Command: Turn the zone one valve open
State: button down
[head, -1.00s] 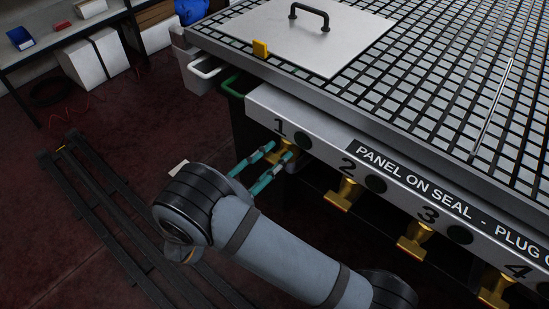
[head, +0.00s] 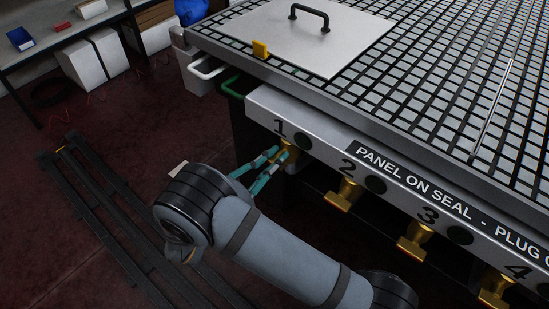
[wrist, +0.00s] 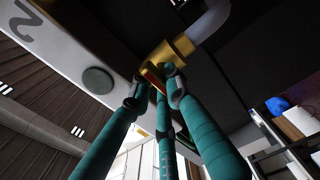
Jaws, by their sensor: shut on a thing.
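The zone one valve (head: 291,146) is a brass-gold valve under the numeral 1 on the table's front panel. Its body also shows in the wrist view (wrist: 178,48), with a pale elbow pipe behind it. My gripper (head: 279,155) has teal fingers and reaches the valve from the left front. In the wrist view the fingertips (wrist: 155,85) are closed around the valve's handle (wrist: 152,76), which shows as a narrow gold-orange strip between them. The fingers hide most of the handle, so its exact angle is hard to tell.
The valves for zone two (head: 343,195) and zone three (head: 415,242) stand to the right along the panel, with another beyond. A green handle (head: 232,87) juts out at the table's left corner. A flat panel with a black handle (head: 310,15) lies on the grid table.

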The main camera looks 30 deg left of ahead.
jog(key=shift+r+n+p, duration=0.1)
jog(key=shift+n+p, duration=0.3)
jog(key=n+p, duration=0.2)
jog(key=shift+n, duration=0.4)
jog(key=n+p, duration=0.2)
jog(key=n, duration=0.2)
jog(key=shift+a+p, duration=0.15)
jog(key=shift+p, duration=0.25)
jog(key=n+p, duration=0.1)
jog(key=n, duration=0.4)
jog(key=shift+f, duration=0.2)
jog(key=n+p, duration=0.1)
jog(key=n, duration=0.4)
jog(key=shift+f, duration=0.15)
jog(key=shift+n, duration=0.3)
jog(key=c, duration=1.7)
grip_release()
jog(key=shift+c, duration=0.2)
jog(key=shift+o, duration=0.4)
